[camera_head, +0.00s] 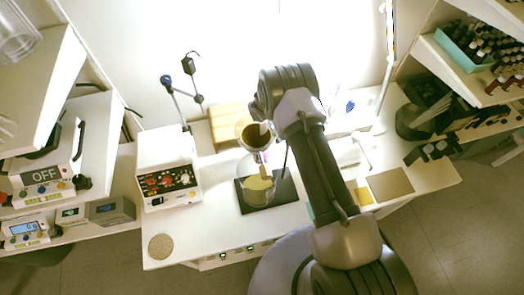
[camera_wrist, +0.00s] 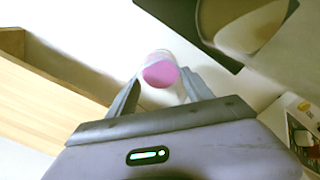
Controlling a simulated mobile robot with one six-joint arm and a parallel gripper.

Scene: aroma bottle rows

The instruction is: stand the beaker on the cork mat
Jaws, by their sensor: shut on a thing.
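The round speckled cork mat (camera_head: 160,247) lies bare at the front left corner of the bench. A clear glass vessel with pale yellow liquid (camera_head: 258,190) stands on a black plate (camera_head: 286,192) near the bench's middle; part of it also shows at the upper right of the wrist view (camera_wrist: 245,30). My gripper (camera_wrist: 160,85) is shut on a small pale cylinder with a pink end (camera_wrist: 160,72). I cannot tell from its shape whether this is the beaker. In the head view my wrist and the held thing are small and crowded together above the glass vessel.
A white instrument with knobs (camera_head: 168,170) stands behind the cork mat. A wooden box (camera_head: 228,125) is at the back; its side shows in the wrist view (camera_wrist: 35,95). A brown square (camera_head: 390,184) lies at the right. The front left bench top is clear around the mat.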

